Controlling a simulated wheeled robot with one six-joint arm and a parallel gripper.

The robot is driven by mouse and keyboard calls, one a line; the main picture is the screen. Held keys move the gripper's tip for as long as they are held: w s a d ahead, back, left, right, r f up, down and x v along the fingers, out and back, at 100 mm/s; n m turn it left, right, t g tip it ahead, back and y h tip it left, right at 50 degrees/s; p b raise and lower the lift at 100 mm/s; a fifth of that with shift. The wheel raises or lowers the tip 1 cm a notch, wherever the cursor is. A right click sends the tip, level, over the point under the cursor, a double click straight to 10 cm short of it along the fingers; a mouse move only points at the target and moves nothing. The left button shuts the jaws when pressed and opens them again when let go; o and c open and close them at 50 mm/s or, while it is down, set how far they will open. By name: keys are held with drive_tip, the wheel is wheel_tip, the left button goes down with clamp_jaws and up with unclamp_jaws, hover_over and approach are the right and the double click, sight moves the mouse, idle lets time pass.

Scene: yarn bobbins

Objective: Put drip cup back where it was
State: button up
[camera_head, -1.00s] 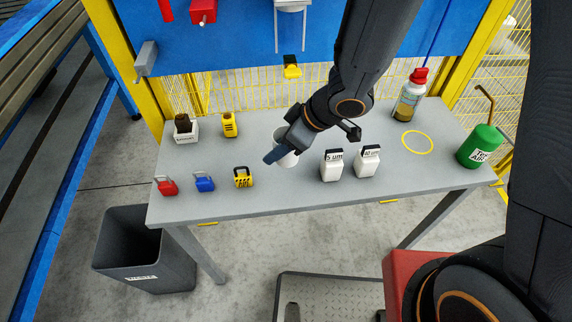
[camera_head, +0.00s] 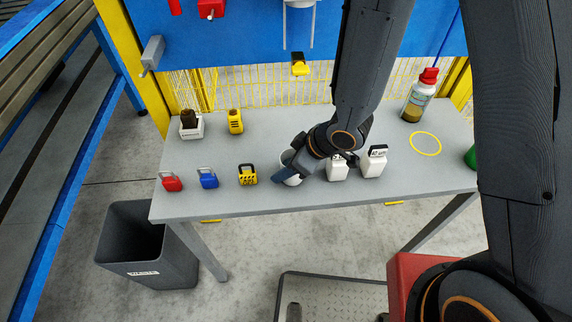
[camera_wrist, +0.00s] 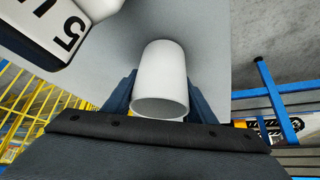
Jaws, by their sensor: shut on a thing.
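The white drip cup (camera_head: 293,181) is at my gripper (camera_head: 287,176), over the middle of the grey table. In the wrist view the cup (camera_wrist: 162,72) sits between the two blue fingers (camera_wrist: 160,98), which are shut on it. My gripper hides part of the cup in the head view. I cannot tell whether the cup touches the tabletop. A yellow ring (camera_head: 425,144) marks an empty spot on the right of the table (camera_head: 240,206).
Red, blue and yellow padlocks (camera_head: 208,179) line the front left. An amber bottle (camera_head: 417,104) stands behind the ring. A green cylinder (camera_head: 470,157) is mostly hidden at right. A bin (camera_head: 150,250) stands below.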

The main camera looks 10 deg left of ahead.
drive_tip(key=shift+f, duration=0.15)
drive_tip(key=o, duration=1.1)
drive_tip(key=shift+o, duration=0.2)
